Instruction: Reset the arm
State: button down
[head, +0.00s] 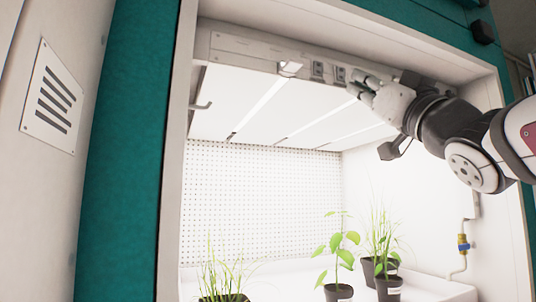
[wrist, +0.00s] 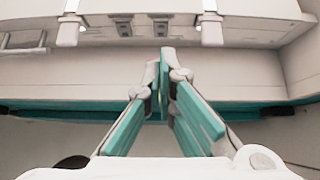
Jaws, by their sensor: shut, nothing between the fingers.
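My gripper (head: 361,88) is at the upper right in the head view, raised in front of the top of a growth chamber's opening. My arm reaches in from the right edge. In the wrist view my gripper (wrist: 163,56) points forward with its teal-padded fingers together at the tips. It is shut and nothing shows between the fingers. Ahead of the fingertips is the chamber's top panel (wrist: 95,38) with two small dark switches or sockets; I cannot tell whether the fingertips touch it.
The lit chamber has a perforated back wall (head: 260,200). Potted plants stand low inside, among them a broad-leaved plant (head: 338,262) and a grassy plant (head: 215,280). A pipe with a yellow-and-blue valve (head: 463,244) runs at right. A vented panel (head: 55,97) is at left.

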jog(key=shift+f, duration=0.1)
dwell(0.5)
jog(key=d+f+m+g+h, duration=0.25)
jog(key=f+g+h, duration=0.25)
jog(key=f, duration=0.8)
jog(key=d+f+m+g+h, duration=0.2)
jog(key=f+m+g+h, duration=0.25)
jog(key=f, duration=0.85)
jog(key=s+a+f+n+g, duration=0.1)
jog(key=s+f+g, duration=0.4)
jog(key=s+f, duration=0.5)
jog(key=s+a+f+n+g+y, duration=0.1)
jog(key=s+a+f+n+g, duration=0.1)
jog(key=s+f+g, duration=0.4)
jog(key=s+a+f, duration=0.1)
jog(key=s+f, duration=0.3)
jog(key=f, duration=0.6)
jog(key=shift+a+f, duration=0.2)
jog(key=shift+a, duration=0.05)
jog(key=shift+y, duration=0.25)
